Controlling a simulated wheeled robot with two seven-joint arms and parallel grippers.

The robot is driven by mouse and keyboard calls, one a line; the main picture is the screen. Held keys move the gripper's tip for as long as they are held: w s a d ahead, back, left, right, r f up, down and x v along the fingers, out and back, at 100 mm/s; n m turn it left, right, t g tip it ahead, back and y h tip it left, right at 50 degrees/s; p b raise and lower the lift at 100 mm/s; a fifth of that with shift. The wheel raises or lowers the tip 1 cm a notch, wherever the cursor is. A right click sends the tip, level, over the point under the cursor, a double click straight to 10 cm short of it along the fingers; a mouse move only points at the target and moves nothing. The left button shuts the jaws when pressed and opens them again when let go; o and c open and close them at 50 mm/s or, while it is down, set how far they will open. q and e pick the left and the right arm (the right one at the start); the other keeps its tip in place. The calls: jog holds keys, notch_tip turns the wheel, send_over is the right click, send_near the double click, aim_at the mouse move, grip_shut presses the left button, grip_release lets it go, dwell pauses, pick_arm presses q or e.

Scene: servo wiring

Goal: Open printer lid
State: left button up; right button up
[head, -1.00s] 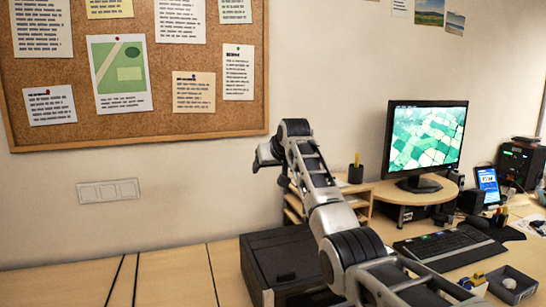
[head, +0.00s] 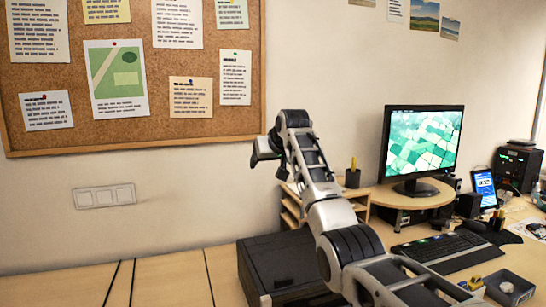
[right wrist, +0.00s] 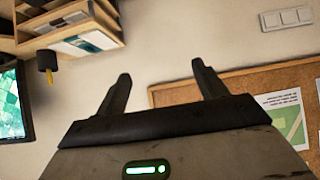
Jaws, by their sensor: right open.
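The black printer (head: 285,266) stands on the desk at the lower middle of the head view. Its lid looks closed, and my right arm hides part of its right side. My right gripper (head: 264,150) is raised above and behind the printer, in front of the wall. In the right wrist view my right gripper (right wrist: 160,85) shows two fingers spread apart with nothing between them. The printer is not in the right wrist view. My left gripper is not in view.
A wooden shelf organizer (head: 291,205) stands behind the printer. A monitor (head: 423,145), a keyboard (head: 450,250) and a small grey tray (head: 508,288) are to the right. A cork board (head: 155,135) hangs on the wall. The desk left of the printer is mostly clear.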

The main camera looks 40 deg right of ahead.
pick_arm(q)
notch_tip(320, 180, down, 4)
jog(key=b, duration=0.4)
pick_arm(e)
jog(key=v, duration=1.6)
